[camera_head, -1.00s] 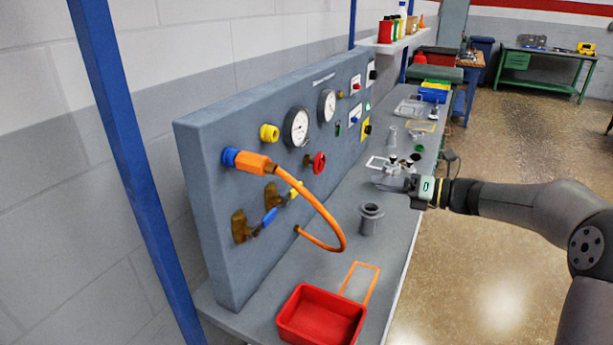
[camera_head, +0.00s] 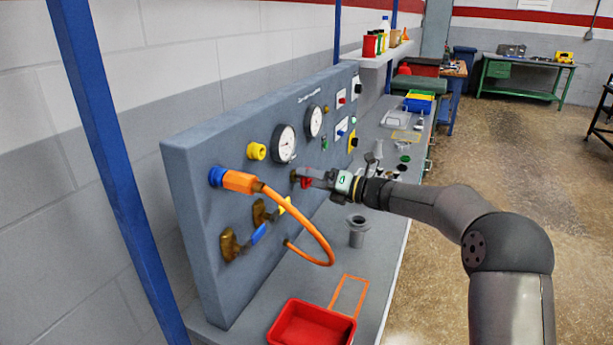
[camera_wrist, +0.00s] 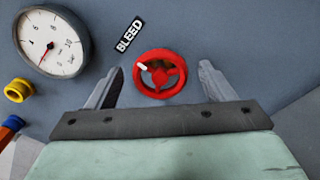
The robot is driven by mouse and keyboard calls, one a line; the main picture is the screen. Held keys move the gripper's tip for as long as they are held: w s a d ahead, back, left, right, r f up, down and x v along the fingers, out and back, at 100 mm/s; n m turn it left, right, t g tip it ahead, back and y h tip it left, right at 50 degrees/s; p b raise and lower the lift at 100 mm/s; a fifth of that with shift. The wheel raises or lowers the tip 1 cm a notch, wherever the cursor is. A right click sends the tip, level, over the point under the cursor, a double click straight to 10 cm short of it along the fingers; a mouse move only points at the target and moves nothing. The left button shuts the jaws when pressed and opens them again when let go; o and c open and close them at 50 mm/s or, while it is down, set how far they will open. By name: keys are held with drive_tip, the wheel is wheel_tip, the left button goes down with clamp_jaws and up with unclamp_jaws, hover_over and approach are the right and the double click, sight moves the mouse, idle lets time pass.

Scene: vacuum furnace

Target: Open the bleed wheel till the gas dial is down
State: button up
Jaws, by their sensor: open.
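The red bleed wheel (camera_wrist: 160,74) sits on the grey panel beside a BLEED label (camera_wrist: 130,35). A white mark shows on its upper left in the wrist view. My gripper (camera_wrist: 158,84) is open, with one finger on each side of the wheel and visible gaps to its rim. In the head view the gripper (camera_head: 315,177) is at the panel and partly hides the wheel (camera_head: 306,182). A white dial (camera_wrist: 48,43) is beside the wheel in the wrist view; its red needle points to lower left. Two dials, one nearer (camera_head: 285,143) and one farther (camera_head: 313,121), show in the head view.
An orange hose (camera_head: 300,220) loops out from the panel near my arm. Blue-handled (camera_head: 258,234) and yellow-handled valves sit low on the panel. A grey cup-like fitting (camera_head: 357,232) and a red bin (camera_head: 312,325) stand on the bench. A yellow knob (camera_head: 256,151) is left of the dials.

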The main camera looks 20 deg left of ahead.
drive_tip(key=shift+a, duration=0.95)
drive_tip(key=shift+c, duration=0.4)
drive_tip(key=c, duration=0.9)
